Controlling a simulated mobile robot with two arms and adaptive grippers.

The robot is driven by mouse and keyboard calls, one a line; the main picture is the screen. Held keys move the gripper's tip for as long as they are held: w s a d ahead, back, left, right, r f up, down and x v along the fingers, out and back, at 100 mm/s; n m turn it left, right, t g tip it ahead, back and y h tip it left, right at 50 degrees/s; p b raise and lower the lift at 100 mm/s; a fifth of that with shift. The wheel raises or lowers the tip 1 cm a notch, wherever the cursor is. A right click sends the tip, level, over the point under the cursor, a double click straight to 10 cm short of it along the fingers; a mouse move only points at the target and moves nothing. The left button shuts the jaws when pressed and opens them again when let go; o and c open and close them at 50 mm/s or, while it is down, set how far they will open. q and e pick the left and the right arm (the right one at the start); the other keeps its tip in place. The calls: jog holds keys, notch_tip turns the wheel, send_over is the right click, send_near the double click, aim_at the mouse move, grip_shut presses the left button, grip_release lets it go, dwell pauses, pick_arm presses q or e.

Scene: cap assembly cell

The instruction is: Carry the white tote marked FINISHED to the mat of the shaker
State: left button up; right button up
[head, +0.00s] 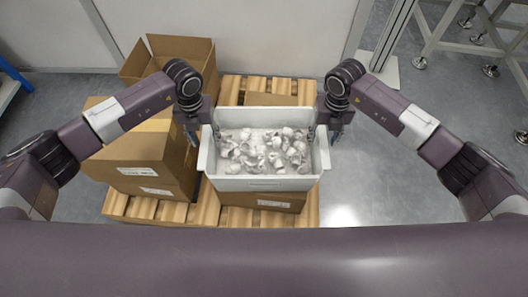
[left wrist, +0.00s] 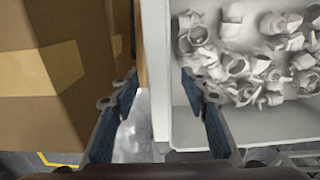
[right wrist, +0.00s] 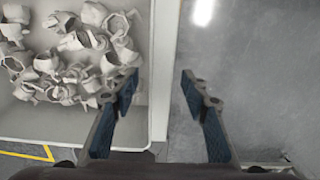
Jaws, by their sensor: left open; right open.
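A white tote (head: 265,184) filled with pale, cup-like parts stands level on a cardboard box on a wooden pallet. No FINISHED marking is legible. My left gripper (head: 202,138) is open at the tote's left side; in the left wrist view its fingers straddle the tote's wall (left wrist: 158,60), one outside and one over the inside. My right gripper (head: 323,138) is open at the right side; in the right wrist view its fingers straddle the opposite wall (right wrist: 163,60). Neither is closed on it. The shaker and its mat are not in view.
Closed cardboard boxes (head: 135,160) stand close on the left of the tote, with an open box (head: 160,50) behind. The pallet (head: 145,209) lies beneath them. Grey floor (head: 385,180) is clear on the right. A metal frame on casters (head: 440,45) stands at the upper right.

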pick_arm(q)
jog(key=shift+f, duration=0.45)
pick_arm(e)
jog(key=shift+f, duration=0.4)
pick_arm(q)
grip_shut()
pick_arm(e)
grip_shut()
pick_arm(q)
jog(key=shift+r, duration=0.15)
pick_arm(e)
jog(key=shift+w+r, duration=0.1)
jog(key=shift+r, duration=0.05)
